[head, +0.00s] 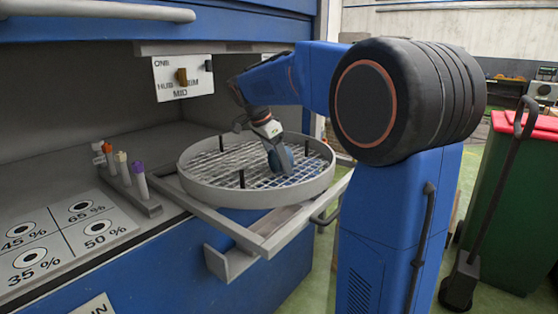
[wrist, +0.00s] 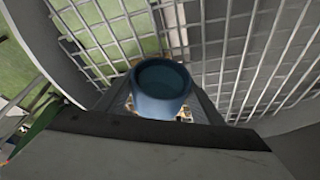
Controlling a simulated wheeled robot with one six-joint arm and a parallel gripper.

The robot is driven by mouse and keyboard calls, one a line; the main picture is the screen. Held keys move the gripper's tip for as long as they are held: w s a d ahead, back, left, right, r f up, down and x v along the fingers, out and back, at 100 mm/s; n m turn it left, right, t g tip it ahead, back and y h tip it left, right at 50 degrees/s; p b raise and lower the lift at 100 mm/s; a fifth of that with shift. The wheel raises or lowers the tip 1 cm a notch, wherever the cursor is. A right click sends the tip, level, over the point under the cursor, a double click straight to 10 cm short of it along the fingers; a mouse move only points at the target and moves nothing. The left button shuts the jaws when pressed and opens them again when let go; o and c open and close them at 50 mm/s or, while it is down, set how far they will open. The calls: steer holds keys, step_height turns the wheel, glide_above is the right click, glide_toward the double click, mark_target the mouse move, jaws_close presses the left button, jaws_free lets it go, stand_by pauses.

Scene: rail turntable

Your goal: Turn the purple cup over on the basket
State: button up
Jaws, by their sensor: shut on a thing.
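A blue cup (head: 281,160) is held by my gripper (head: 270,143) over the mesh of the round grey basket (head: 258,198). In the wrist view the cup (wrist: 158,105) sits between the two fingers, with a round, dark, recessed end toward the camera. I cannot tell whether that is its mouth or its base, nor whether the cup touches the mesh. The cup looks blue, not purple; no purple cup shows. The basket's wire mesh (wrist: 110,42) fills much of the wrist view behind the cup.
Short black posts (head: 242,178) stand up inside the basket. The basket rests on a grey rail frame (head: 270,243). A tube rack (head: 150,208) with several capped tubes, one purple-topped, stands to its left. A sign panel with a knob (head: 165,92) hangs behind.

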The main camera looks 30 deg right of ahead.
mark_target(274, 150)
steer(key=o, duration=1.3)
steer(key=v, duration=0.7)
steer(key=shift+r, duration=0.15)
steer(key=shift+a, duration=0.15)
steer(key=shift+s, duration=0.1)
